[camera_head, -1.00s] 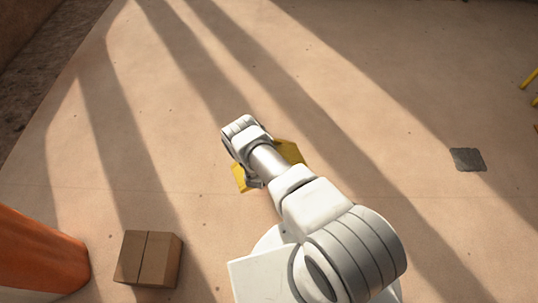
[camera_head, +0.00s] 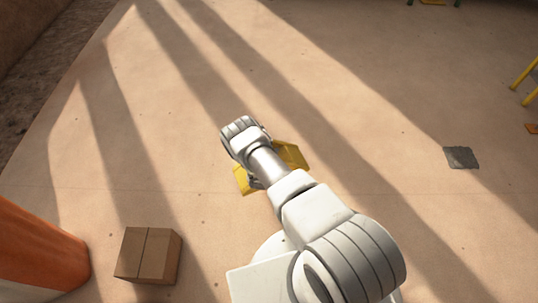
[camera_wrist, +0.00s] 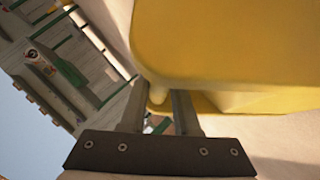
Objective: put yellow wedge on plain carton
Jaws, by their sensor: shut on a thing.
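The yellow wedge (camera_head: 291,155) shows on both sides of my arm in the head view, partly hidden by the wrist. In the wrist view the yellow wedge (camera_wrist: 235,45) fills the upper right, close to the camera. My gripper (camera_wrist: 160,100) is shut on a part of it at its lower edge. In the head view the fingers are hidden under my arm. The plain carton (camera_head: 148,255) is a brown closed box on the floor at the lower left, apart from the wedge.
An orange and white rounded object (camera_head: 40,250) stands just left of the carton. A dark grey patch (camera_head: 461,158) lies on the floor at right. Yellow legs (camera_head: 524,73) show at the right edge. The floor between wedge and carton is clear.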

